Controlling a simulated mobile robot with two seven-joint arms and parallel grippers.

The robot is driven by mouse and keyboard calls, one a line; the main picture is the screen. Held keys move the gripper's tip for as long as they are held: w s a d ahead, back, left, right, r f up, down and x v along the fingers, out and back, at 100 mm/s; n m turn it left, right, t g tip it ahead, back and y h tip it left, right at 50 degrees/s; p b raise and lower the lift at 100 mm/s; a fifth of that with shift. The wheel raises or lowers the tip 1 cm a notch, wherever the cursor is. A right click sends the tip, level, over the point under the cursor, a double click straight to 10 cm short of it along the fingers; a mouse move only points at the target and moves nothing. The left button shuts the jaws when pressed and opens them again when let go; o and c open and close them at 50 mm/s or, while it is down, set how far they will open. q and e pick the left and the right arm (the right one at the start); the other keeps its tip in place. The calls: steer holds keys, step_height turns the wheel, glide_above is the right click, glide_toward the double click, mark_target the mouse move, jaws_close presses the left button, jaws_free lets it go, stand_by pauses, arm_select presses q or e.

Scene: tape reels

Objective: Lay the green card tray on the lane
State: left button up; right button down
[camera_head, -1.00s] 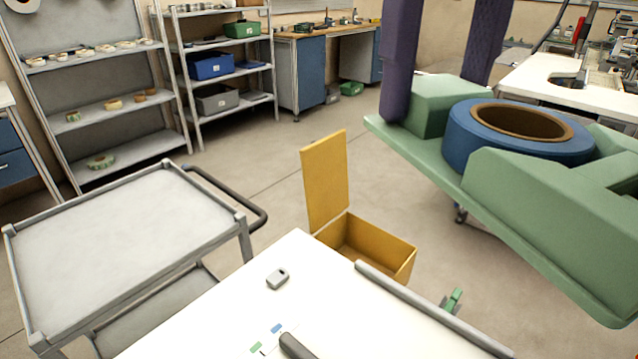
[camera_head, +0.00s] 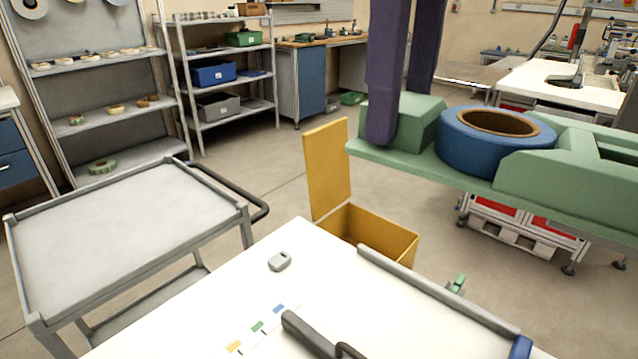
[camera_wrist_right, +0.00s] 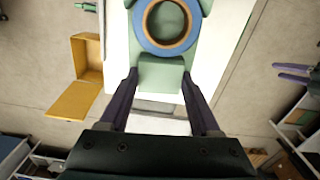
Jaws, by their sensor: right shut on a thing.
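The green card tray (camera_head: 405,162) is in the air at the right of the head view, its block end to the left. A blue tape reel (camera_head: 470,152) with a brown core lies flat on it. My right gripper (camera_head: 402,118) is shut on the tray's end block; one finger is partly hidden behind it. In the right wrist view, the two purple fingers (camera_wrist_right: 160,76) flank the green block. Below is a white table (camera_head: 215,325) with a grey rail (camera_head: 440,300) and a dark bar (camera_head: 305,335); the lane's limits are unclear.
An open yellow box (camera_head: 370,235) stands beyond the table edge. A small grey device (camera_head: 280,261) and coloured labels (camera_head: 257,327) lie on the table. A grey cart (camera_head: 120,225) stands at the left. A green-tipped part (camera_head: 457,283) shows beyond the rail.

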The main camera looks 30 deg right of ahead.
steer(key=d+f+n+b, duration=0.1)
steer(key=f+n+b, duration=0.4)
steer(key=f, duration=0.5)
steer(key=w+d+f+n+b, duration=0.1)
steer(key=f+n+b, duration=0.5)
steer(key=f, duration=0.5)
steer(key=d+f+n+b, duration=0.1)
steer(key=f+n+b, duration=0.5)
steer(key=f+b, duration=0.2)
steer(key=shift+w+d+f, duration=0.1)
steer(key=shift+d+f, duration=0.05)
steer(key=shift+f, duration=0.55)
steer(key=shift+w+d+f, duration=0.1)
steer(key=shift+d+f, duration=0.05)
steer(key=shift+f, duration=0.55)
step_height(320, 180, down, 5)
steer(key=shift+f+b, duration=0.1)
steer(key=shift+b, duration=0.85)
steer(key=shift+f, duration=0.2)
steer(key=shift+f, duration=0.1)
steer(key=shift+c, duration=0.5)
jaws_free()
step_height(320, 180, up, 12)
steer(key=p, duration=0.4)
